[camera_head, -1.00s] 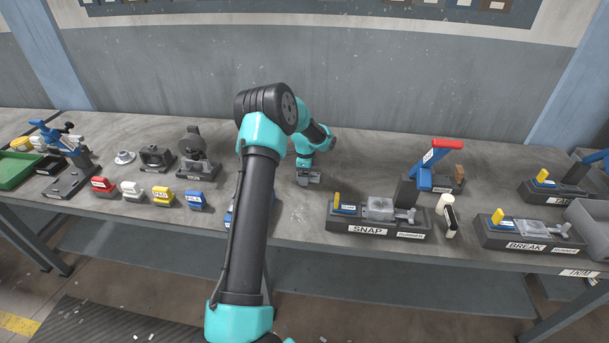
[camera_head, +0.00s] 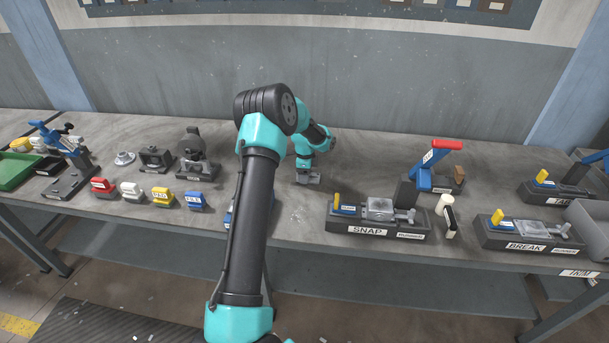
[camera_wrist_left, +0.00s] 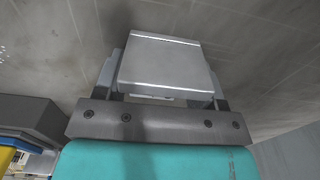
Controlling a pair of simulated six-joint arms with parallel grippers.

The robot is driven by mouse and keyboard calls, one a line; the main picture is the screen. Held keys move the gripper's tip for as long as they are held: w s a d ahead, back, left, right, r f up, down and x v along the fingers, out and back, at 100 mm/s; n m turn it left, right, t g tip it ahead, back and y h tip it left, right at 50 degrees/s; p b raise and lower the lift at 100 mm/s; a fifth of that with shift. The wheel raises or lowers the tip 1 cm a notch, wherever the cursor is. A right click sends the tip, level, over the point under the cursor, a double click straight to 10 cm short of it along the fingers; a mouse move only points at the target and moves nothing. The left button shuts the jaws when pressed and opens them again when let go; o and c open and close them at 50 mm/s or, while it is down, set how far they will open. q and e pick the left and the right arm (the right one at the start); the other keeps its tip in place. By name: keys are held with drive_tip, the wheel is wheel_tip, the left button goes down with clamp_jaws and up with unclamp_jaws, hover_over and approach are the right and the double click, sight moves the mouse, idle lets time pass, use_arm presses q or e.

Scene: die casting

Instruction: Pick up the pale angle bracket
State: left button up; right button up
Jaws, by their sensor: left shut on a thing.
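The pale angle bracket (camera_wrist_left: 165,62) is a light grey metal piece with a flat face and a bright bent edge, seen close in the left wrist view. It sits between the two fingers of my left gripper (camera_head: 308,180), which is shut on it. In the head view the gripper points down at the bench top, and the bracket is mostly hidden by the gripper. I cannot tell whether the bracket touches the bench. My right gripper is not in view.
A dark SNAP fixture (camera_head: 368,230) stands to the right, with a blue-and-red lever (camera_head: 436,160) behind it. A BREAK fixture (camera_head: 520,246) is farther right. Several small coloured blocks, including a blue one (camera_head: 196,201), line the left front. Bench behind the gripper is clear.

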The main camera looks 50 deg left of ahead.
use_arm(q)
drive_tip(key=shift+r, duration=0.15)
wheel_tip(320, 180, up, 10)
idle(0.4)
idle(0.6)
drive_tip(key=w+d+r, duration=0.3)
drive_tip(key=w+d, duration=0.5)
drive_tip(key=d, duration=0.3)
drive_tip(key=w+d+r, duration=0.3)
drive_tip(key=w+d, duration=0.5)
drive_tip(key=d, duration=0.3)
drive_tip(key=w+d+r, duration=0.3)
drive_tip(key=d, duration=0.9)
drive_tip(key=w+d+r, duration=0.2)
drive_tip(key=d+r, duration=0.2)
drive_tip(key=d, duration=0.9)
drive_tip(key=s+d+r, duration=0.2)
drive_tip(key=s+d, duration=0.2)
drive_tip(key=d, duration=0.6)
drive_tip(key=s+d+r, duration=0.1)
drive_tip(key=s+d, duration=0.2)
drive_tip(key=d, duration=0.7)
drive_tip(key=s+d+r+n, duration=0.2)
drive_tip(key=s+d, duration=1.3)
drive_tip(key=d, duration=0.2)
drive_tip(key=shift+s+r, duration=0.25)
